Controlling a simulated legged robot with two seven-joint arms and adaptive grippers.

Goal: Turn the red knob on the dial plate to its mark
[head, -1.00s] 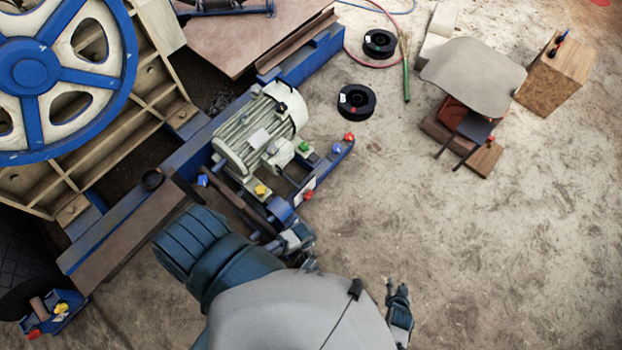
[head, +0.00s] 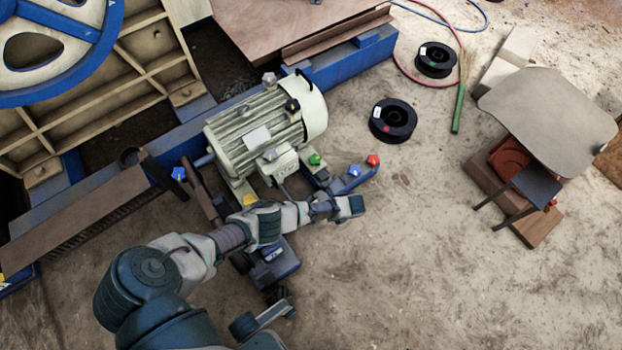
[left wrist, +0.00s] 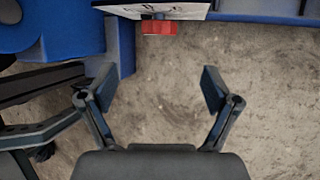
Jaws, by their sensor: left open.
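In the left wrist view the red knob (left wrist: 158,28) sticks out from the white dial plate (left wrist: 180,11) at the top edge. The plate is seen at a steep angle, with dark markings, and its mark cannot be made out. My left gripper (left wrist: 157,88) is open and empty, with the knob ahead of its fingertips and apart from them. In the head view my left gripper (head: 350,207) is beside the motor's blue base; the knob and plate cannot be made out there. What seems to be my right gripper (head: 272,315) is low in the picture, its jaws unclear.
The pale green motor (head: 262,130) stands on a blue frame with colored caps, including a red one (head: 373,160). Black spools (head: 393,121) and a stool-like object (head: 550,118) are at right. The floor at lower right is clear.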

